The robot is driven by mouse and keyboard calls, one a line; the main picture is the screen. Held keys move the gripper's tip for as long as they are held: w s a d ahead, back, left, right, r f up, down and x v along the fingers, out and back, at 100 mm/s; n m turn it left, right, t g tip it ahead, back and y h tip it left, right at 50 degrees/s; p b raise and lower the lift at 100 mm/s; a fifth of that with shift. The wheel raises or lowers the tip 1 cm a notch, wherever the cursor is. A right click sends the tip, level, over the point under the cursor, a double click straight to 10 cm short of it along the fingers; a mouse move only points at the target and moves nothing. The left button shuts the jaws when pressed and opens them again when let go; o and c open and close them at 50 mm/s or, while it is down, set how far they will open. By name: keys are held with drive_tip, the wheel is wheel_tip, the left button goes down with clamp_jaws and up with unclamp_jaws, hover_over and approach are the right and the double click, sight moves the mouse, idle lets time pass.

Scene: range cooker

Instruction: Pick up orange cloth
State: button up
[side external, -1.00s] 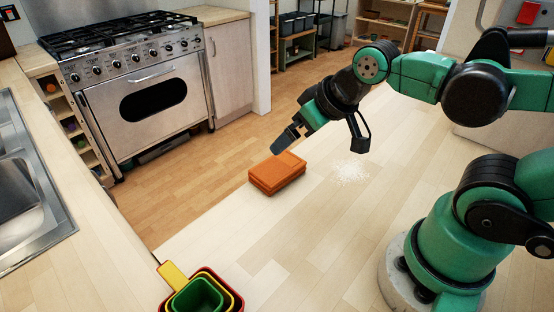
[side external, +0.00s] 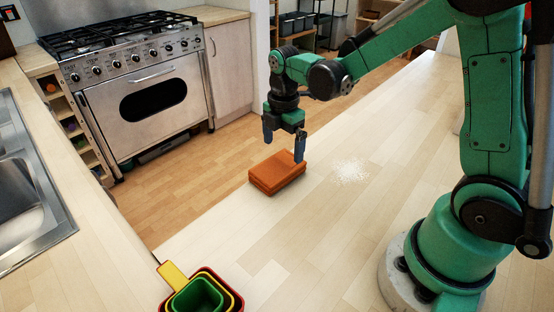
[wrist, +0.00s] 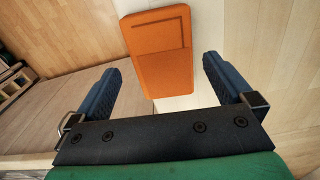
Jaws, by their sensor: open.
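The orange cloth (side external: 274,176) is a folded, flat rectangular stack on the pale wooden counter, near its far left edge. My gripper (side external: 284,150) points down, open and empty, just above and slightly behind the cloth in the side view. One finger overlaps the cloth's right end in that picture; I cannot tell whether it touches. The open gripper (wrist: 165,80) has both blue fingers spread wide.
A patch of white grains (side external: 350,171) lies on the counter right of the cloth. Nested coloured measuring cups (side external: 198,297) stand at the front. A range cooker (side external: 140,95) is beyond the floor gap, with a sink (side external: 22,170) at left. The counter around the cloth is mostly clear.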

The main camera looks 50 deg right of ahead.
sight(282, 162)
drive_tip(key=shift+f, duration=2.7)
drive_tip(key=c, duration=0.9)
wheel_tip(282, 162, up, 20)
